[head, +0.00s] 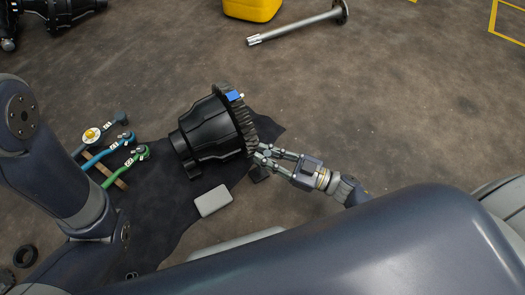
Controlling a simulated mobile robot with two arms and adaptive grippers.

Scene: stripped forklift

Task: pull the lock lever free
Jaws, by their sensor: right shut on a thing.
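A black gear housing (206,130) with a toothed ring on its right side lies on a dark cloth on the floor, in the middle of the head view. A small blue piece (235,96) sits at the top of the toothed ring. My right gripper (262,154) reaches in from the right, with its fingertips at the lower right rim of the ring. It is shut on the lock lever there, which is small and mostly hidden between the fingers. My left arm shows at the left, but its gripper is out of view.
Three wrenches or ratchets with blue and green handles (108,155) lie left of the housing. A grey block (213,200) lies on the dark cloth (165,215) below it. A metal shaft (295,28) and a yellow container (252,8) are at the back. The floor at right is clear.

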